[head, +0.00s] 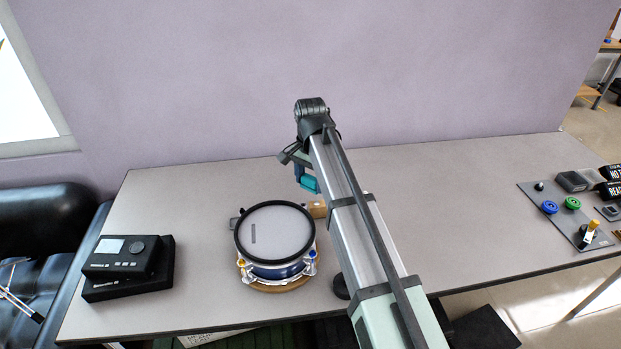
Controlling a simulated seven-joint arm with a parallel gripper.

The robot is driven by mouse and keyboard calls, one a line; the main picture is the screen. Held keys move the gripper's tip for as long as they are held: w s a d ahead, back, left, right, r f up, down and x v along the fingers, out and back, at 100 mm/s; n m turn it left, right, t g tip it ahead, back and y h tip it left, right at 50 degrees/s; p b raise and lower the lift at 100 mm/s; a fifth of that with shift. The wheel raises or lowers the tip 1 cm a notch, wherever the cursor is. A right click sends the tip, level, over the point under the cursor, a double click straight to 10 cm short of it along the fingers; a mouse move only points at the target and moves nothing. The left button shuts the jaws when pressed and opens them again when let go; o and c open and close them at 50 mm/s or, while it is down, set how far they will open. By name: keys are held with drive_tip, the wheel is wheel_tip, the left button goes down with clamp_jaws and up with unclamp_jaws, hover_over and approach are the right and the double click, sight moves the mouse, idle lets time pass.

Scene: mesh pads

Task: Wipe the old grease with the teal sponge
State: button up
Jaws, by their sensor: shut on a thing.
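The teal sponge (310,185) hangs at the end of my arm, above the table and just beyond the right rear of the drum pad. My gripper (300,173) is shut on it, with its fingers partly hidden by my own arm. The drum pad (287,222) has a pale round head, a black rim and a blue shell. A short dark grey streak (253,233), which looks like the grease, lies on the head left of centre. The sponge is apart from the streak and from the head.
Two stacked black devices (125,258) lie at the table's left. A small tan block (318,208) is beside the pad's right rear. A control panel with knobs (560,215) sits at the far right.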

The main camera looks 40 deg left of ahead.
hover_over(306, 206)
drive_tip(key=d, duration=0.2)
drive_tip(key=shift+f, duration=2.8)
drive_tip(key=shift+s+a+f, duration=0.1)
drive_tip(key=shift+f, duration=0.85)
drive_tip(key=shift+a+f, duration=0.2)
drive_tip(key=shift+a, duration=0.6)
drive_tip(key=shift+c, duration=0.4)
drive_tip(key=shift+d+r, duration=0.25)
drive_tip(key=shift+r, duration=1.1)
drive_tip(key=shift+d+r, duration=0.3)
drive_tip(key=shift+r, duration=1.05)
drive_tip(key=shift+d+r, duration=0.25)
drive_tip(key=shift+r, duration=1.1)
